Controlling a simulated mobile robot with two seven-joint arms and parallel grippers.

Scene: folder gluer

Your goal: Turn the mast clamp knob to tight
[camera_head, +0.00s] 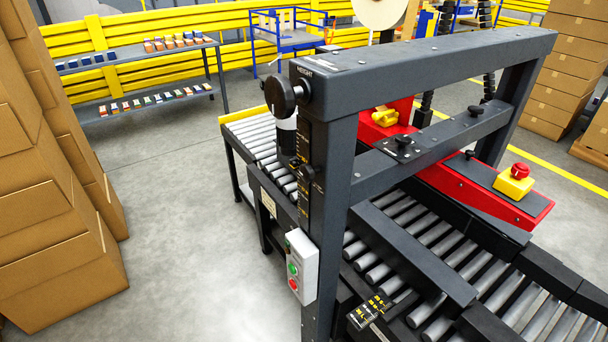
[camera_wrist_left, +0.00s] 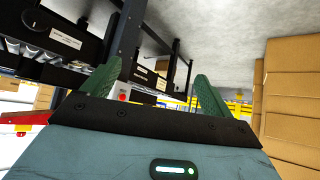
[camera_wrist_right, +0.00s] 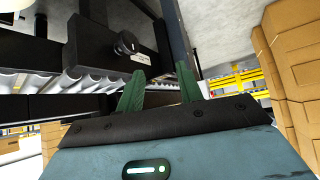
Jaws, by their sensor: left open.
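A black mast (camera_head: 325,190) with a yellow scale stands at the near left corner of the gantry frame. A small black knob (camera_head: 306,171) sits on the scale and looks like the mast clamp knob; its setting is too small to read. A larger round black knob (camera_head: 284,96) is above it, under a "HEIGHT" label. Neither gripper shows in the head view. My left gripper (camera_wrist_left: 165,62) is open and empty, facing dark framework. My right gripper (camera_wrist_right: 160,70) is open and empty. A round black knob (camera_wrist_right: 127,42) lies beyond its fingertips, apart from them; which knob cannot be told.
A grey button box (camera_head: 301,266) hangs on the mast's near side. A roller conveyor (camera_head: 265,140) runs under the gantry crossbeam (camera_head: 430,62). A red unit with a red stop button (camera_head: 520,170) is at right. Cardboard boxes (camera_head: 60,240) stand at left. The floor between is clear.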

